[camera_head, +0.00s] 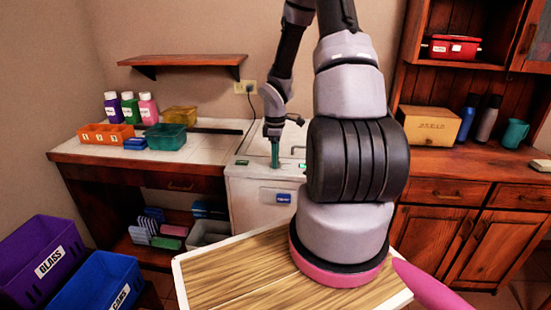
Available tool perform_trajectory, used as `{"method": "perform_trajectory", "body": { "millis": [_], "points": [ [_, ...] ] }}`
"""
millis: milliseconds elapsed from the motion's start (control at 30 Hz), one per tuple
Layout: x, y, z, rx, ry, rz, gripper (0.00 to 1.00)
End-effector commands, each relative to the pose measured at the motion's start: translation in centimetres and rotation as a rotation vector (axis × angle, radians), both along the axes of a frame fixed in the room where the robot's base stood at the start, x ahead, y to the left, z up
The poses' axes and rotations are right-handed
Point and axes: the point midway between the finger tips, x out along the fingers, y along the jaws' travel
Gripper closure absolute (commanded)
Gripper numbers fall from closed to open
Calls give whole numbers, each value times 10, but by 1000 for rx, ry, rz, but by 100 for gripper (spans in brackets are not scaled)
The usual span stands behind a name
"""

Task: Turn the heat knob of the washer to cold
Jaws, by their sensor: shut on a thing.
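The white washer (255,212) stands in the middle of the view, with its top control panel and small green displays (242,162) facing up. My gripper (275,163) points down onto the panel from above, its narrow teal end touching or almost touching the top. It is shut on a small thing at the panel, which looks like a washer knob. The fingers hide that knob, so its setting and label cannot be read. My arm hides the right part of the washer.
A tiled counter (85,152) on the left holds bottles, an orange crate (105,134) and a teal bin (166,138). A wall shelf (184,61) hangs above. Purple (35,262) and blue (100,284) bins stand front left. A wooden cabinet (460,225) is on the right.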

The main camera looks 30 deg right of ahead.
Motion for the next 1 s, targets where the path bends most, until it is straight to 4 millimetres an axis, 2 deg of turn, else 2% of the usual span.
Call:
{"method": "perform_trajectory", "body": {
  "millis": [467,500,567,867,1000],
  "points": [
    [1,-1,1,-2,-2,14,100],
    [1,-1,1,-2,-2,14,45],
    [1,-1,1,-2,-2,14,22],
    [0,0,1,-1,-1,13,22],
    [1,-1,10,-1,-3,11,22]
  ]
}}
